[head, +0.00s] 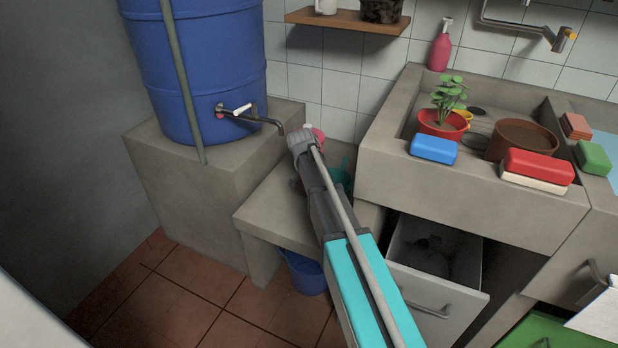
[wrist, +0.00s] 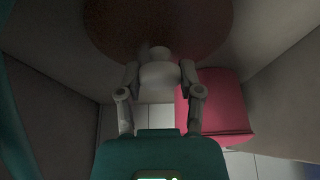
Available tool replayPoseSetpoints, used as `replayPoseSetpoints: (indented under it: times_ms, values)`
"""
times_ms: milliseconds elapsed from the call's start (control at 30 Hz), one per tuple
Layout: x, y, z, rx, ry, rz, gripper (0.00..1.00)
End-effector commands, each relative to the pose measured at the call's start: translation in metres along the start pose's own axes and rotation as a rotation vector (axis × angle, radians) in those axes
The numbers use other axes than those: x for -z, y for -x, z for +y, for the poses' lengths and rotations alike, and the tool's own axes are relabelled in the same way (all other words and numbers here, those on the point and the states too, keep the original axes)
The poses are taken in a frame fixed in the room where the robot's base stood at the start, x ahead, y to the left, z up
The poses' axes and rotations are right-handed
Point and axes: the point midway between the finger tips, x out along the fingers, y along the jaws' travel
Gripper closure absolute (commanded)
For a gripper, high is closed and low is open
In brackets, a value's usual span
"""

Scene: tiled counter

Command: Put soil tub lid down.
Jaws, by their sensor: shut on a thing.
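My gripper (head: 303,142) is at the end of the outstretched arm, over the low concrete ledge between the blue barrel and the sink. In the wrist view, my gripper (wrist: 159,72) is shut on the lid, with its fingers around a pale, knob-like part. The lid (wrist: 158,18) is a broad, round, dark reddish disc beyond the fingertips, cut off by the top edge. In the head view the lid is not clearly visible behind my gripper. A brown round tub (head: 525,137), open at the top, stands on the sink counter at the right.
A pink block (wrist: 215,103) is close right of my fingers in the wrist view. The barrel tap (head: 240,112) reaches towards my gripper. A teal container (head: 342,180) is partly hidden behind my arm. The low ledge (head: 262,222) has bare room at left. An open drawer (head: 436,280) is below the sink.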

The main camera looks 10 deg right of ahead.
Motion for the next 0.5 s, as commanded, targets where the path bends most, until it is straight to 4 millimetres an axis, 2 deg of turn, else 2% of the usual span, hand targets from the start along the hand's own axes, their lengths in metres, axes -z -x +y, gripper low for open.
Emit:
replayPoseSetpoints:
  times_ms: [433,467,500]
  values:
    - [-0.0016,-0.0034,-0.0002,0.0,0.0,0.0,1.0]
    - [-0.0016,-0.0032,-0.0003,0.0,0.0,0.0,0.51]
    - [-0.0012,-0.0025,-0.0003,0.0,0.0,0.0,0.43]
